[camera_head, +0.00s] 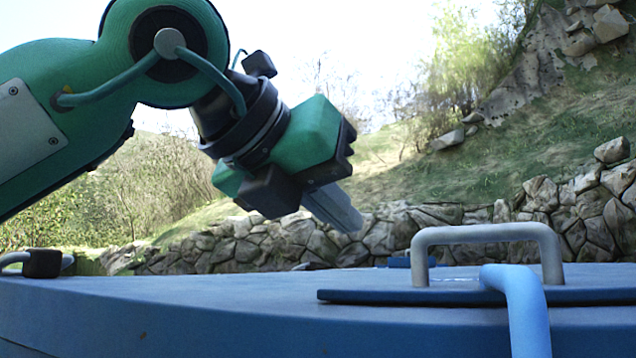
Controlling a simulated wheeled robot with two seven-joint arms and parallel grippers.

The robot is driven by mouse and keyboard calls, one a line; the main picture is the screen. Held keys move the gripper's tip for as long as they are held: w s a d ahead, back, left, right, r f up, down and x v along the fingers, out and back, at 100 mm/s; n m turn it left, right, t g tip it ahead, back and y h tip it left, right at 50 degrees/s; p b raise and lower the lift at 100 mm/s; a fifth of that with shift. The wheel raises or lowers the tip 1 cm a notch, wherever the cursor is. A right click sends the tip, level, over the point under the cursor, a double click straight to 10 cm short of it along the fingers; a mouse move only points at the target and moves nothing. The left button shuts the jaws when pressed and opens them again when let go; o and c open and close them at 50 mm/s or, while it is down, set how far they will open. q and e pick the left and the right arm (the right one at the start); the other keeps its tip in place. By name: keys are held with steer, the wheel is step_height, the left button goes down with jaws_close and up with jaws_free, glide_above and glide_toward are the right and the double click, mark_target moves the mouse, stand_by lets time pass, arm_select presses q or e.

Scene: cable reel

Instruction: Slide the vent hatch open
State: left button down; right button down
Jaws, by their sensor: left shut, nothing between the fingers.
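The vent hatch (460,296) is a flat dark blue plate on top of a large blue drum-like body (200,310). A grey bar handle (490,234) stands upright on the hatch. My left gripper (345,216) is shut and empty. It hangs in the air above the blue top, left of the handle and apart from it, with its fingers pointing down to the right. I cannot tell from this low angle whether any opening shows under the hatch. My right gripper is not in view.
A light blue tube (520,310) rises in front of the hatch and bends near the handle. A dark clamp-like fitting (42,263) sits at the top's left edge. A small blue block (405,262) lies behind the handle. A stone wall and grassy slope stand beyond.

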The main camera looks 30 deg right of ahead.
mark_target(373, 285)
arm_select(q)
steer(key=x, duration=0.4)
steer(key=shift+s+d+f, duration=0.15)
steer(key=shift+f, duration=0.4)
steer(key=shift+d+f, duration=0.2)
steer(key=shift+d, duration=0.05)
steer(key=shift+d+f, duration=0.2)
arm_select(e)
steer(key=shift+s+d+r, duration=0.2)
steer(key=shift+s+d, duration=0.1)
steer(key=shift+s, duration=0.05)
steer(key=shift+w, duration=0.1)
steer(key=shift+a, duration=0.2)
